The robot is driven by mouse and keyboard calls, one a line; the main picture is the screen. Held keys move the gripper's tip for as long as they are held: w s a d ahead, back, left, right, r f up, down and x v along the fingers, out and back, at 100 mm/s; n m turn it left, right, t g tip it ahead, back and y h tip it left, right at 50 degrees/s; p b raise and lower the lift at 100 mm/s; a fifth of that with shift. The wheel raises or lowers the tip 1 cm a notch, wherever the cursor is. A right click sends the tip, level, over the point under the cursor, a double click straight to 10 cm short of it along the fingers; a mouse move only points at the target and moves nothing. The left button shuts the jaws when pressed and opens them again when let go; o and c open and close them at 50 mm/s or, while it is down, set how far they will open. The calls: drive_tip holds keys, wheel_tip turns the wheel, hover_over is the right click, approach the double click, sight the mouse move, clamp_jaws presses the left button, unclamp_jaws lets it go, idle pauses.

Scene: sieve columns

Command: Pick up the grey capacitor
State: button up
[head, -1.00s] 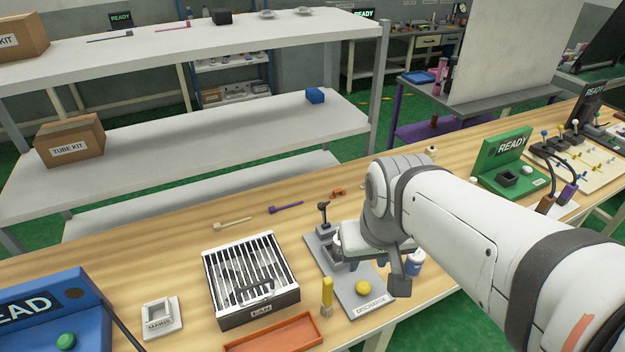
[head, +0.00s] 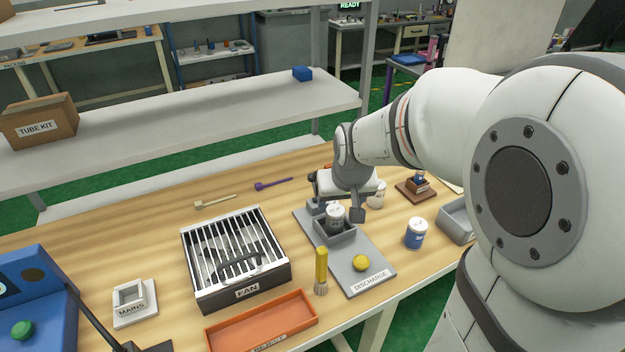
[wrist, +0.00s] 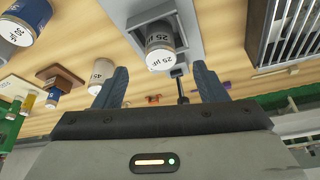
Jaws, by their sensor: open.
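The grey capacitor (head: 335,213) stands upright in the square socket of the grey discharge plate (head: 375,284). In the wrist view the grey capacitor (wrist: 158,42) shows its pale end marked 25 µF, just beyond the fingertips. My gripper (wrist: 162,80) is open and empty, its two dark fingers wide apart. The capacitor lies roughly in line with the gap between them. In the head view my gripper is above and close behind the capacitor, partly hidden by my own wrist. No contact shows.
A blue can (head: 416,233) and a whitish can (head: 376,193) stand to the right of the plate. A yellow knob (head: 361,263) and a yellow-handled brush (head: 321,268) are in front.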

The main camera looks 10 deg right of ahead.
sight(336, 212)
drive_tip(key=shift+x, duration=1.15)
drive_tip(key=x, duration=0.6)
drive_tip(key=shift+w+b, duration=0.25)
drive_tip(key=shift+b, duration=0.05)
drive_tip(key=c, duration=1.1)
